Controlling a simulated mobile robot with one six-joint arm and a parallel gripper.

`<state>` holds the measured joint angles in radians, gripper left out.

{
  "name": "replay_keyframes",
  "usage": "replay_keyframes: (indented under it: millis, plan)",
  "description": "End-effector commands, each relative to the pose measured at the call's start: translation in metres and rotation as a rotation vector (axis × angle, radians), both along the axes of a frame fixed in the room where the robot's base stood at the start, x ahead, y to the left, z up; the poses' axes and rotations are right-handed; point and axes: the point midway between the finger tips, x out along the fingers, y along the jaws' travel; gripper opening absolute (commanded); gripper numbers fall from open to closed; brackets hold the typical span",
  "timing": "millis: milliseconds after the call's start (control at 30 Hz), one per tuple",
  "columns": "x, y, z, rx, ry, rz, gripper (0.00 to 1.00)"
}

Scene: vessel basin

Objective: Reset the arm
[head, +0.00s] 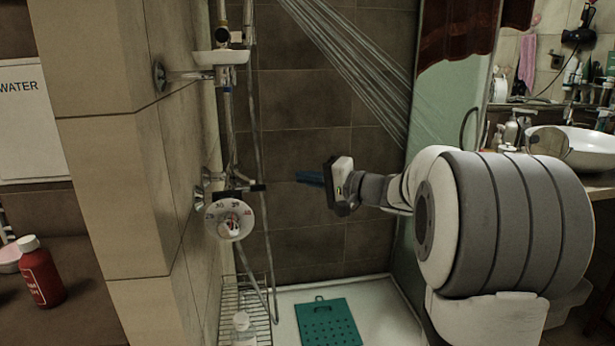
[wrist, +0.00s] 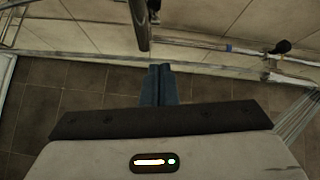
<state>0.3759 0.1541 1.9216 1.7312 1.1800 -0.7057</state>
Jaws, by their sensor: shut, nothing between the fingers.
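My gripper (head: 300,178) is at the middle of the head view, held out in the air inside the shower. Its blue fingers point left toward the dial and are shut with nothing between them. In the wrist view the fingers (wrist: 159,84) lie side by side at the centre. The round temperature dial (head: 229,219) with numbers around its rim is on the left shower wall, apart from the fingertips. In the wrist view a dark edge-on disc (wrist: 139,22) shows just beyond the fingertips; I cannot tell its gap from them.
Water streams (head: 350,60) fall across the upper shower. A soap dish (head: 221,58) juts from the wall above the dial. A wire rack (head: 245,305) with a bottle stands below. A green mat (head: 327,322) lies on the shower floor. A red bottle (head: 40,272) stands far left.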

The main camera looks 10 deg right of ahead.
Motion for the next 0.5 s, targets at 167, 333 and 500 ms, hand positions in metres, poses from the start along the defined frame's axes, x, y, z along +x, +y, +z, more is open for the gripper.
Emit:
replay_keyframes:
  millis: [167, 333, 500]
  plan:
    - [-0.013, 0.014, 0.004, -0.038, 0.037, 0.035, 0.00]
    - [-0.066, 0.059, -0.002, -0.220, 0.196, 0.159, 0.00]
    - [-0.143, 0.085, -0.019, -0.495, 0.378, 0.276, 0.00]
